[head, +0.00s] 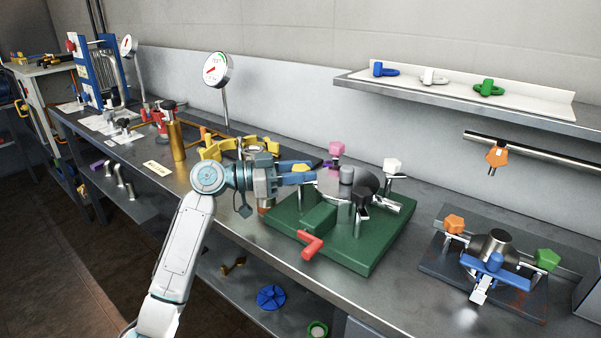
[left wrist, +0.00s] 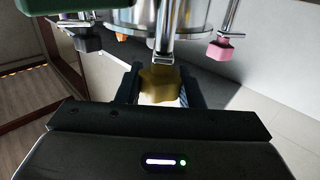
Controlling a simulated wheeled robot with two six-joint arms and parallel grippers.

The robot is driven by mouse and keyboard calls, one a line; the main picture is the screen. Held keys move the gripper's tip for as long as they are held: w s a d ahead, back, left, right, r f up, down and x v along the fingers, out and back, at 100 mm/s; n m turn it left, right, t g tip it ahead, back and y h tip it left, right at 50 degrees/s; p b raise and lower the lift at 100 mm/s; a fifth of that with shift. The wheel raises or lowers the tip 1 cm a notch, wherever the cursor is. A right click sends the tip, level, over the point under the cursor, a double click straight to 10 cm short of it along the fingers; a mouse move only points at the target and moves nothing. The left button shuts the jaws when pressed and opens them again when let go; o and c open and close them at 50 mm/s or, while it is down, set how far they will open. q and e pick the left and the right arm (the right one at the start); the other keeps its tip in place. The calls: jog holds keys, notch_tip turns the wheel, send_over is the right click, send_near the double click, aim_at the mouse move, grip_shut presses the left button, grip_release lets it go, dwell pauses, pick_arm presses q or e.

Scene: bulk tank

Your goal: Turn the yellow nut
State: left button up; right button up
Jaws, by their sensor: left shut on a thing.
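The yellow nut (left wrist: 158,84) is a lobed knob on a metal stem, seen between my left gripper's fingers in the left wrist view. My left gripper (left wrist: 160,78) is shut on it, one dark finger on each side. In the head view my left gripper (head: 298,174) reaches in from the left to the near-left side of the round metal fitting on the green base (head: 375,243). The yellow nut is hidden there behind the gripper. My right gripper is not in view.
The fitting also carries a pink nut (head: 336,149), a white nut (head: 392,165) and a dark nut (head: 361,196). A red handle (head: 312,246) sticks out in front. A second fixture (head: 490,243) stands at the right. A shelf (head: 540,115) hangs above the bench.

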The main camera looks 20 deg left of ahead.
pick_arm(q)
jog(key=o, duration=1)
jog(key=shift+c, duration=0.2)
jog(key=shift+a, duration=0.1)
jog(key=shift+s+a, duration=0.15)
jog(key=shift+a, duration=0.05)
jog(key=b+v, duration=0.2)
jog(key=v, duration=0.8)
jog(key=shift+b, duration=0.3)
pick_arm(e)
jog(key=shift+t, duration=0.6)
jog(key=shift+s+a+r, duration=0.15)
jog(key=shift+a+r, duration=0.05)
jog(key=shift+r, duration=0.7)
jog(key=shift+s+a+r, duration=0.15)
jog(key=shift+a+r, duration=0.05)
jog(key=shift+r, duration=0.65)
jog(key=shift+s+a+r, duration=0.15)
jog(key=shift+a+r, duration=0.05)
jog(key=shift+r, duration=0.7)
pick_arm(q)
jog(key=shift+a, duration=0.1)
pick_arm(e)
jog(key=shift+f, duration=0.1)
